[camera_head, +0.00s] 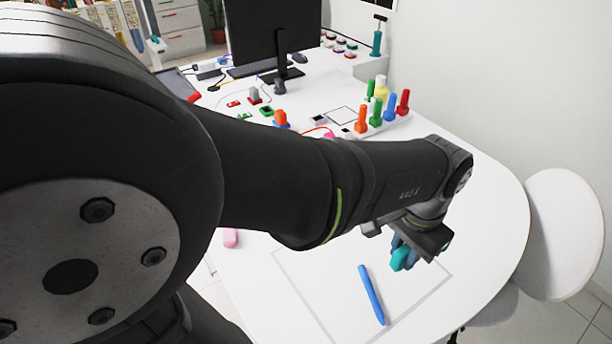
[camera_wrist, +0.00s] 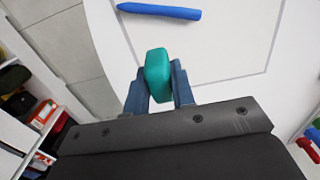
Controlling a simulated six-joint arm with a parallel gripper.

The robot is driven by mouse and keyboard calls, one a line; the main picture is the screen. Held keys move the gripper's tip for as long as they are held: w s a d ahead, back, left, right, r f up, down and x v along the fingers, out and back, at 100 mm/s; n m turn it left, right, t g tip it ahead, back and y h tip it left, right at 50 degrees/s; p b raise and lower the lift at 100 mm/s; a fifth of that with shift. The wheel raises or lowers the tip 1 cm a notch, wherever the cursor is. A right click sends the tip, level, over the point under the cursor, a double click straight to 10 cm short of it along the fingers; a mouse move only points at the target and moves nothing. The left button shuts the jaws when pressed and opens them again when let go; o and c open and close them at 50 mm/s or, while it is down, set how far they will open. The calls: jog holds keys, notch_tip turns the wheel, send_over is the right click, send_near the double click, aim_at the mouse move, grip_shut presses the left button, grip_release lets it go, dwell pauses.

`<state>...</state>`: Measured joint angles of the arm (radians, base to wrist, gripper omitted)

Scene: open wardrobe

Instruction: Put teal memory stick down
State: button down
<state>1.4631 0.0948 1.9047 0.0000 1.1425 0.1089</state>
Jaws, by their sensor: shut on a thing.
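The teal memory stick (camera_head: 401,258) is held at the end of my gripper (camera_head: 408,250), over the white table near its front right. In the wrist view the teal stick (camera_wrist: 157,74) stands between the two blue-grey fingers of my gripper (camera_wrist: 158,88), which are shut on it. The stick appears to be above the tabletop; the exact gap cannot be told. Part of it is hidden by the fingers.
A blue pen (camera_head: 372,294) lies inside a grey outlined rectangle on the table (camera_head: 480,215); it also shows in the wrist view (camera_wrist: 160,11). A pink object (camera_head: 231,238) lies to the left. A rack of coloured pegs (camera_head: 384,125) and a monitor (camera_head: 275,40) stand farther back.

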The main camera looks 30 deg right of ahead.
jog(key=w+f, duration=0.1)
jog(key=w, duration=0.1)
jog(key=w+d+f, duration=0.1)
jog(key=w+f, duration=0.1)
jog(key=w, duration=0.1)
jog(key=w+f, duration=0.2)
jog(key=w, duration=0.1)
jog(key=shift+d, duration=0.25)
jog(key=shift+f, duration=1.9)
jog(key=shift+f, duration=0.1)
jog(key=c, duration=1.2)
grip_release()
notch_tip(320, 180, up, 12)
jog(key=shift+f, duration=4.35)
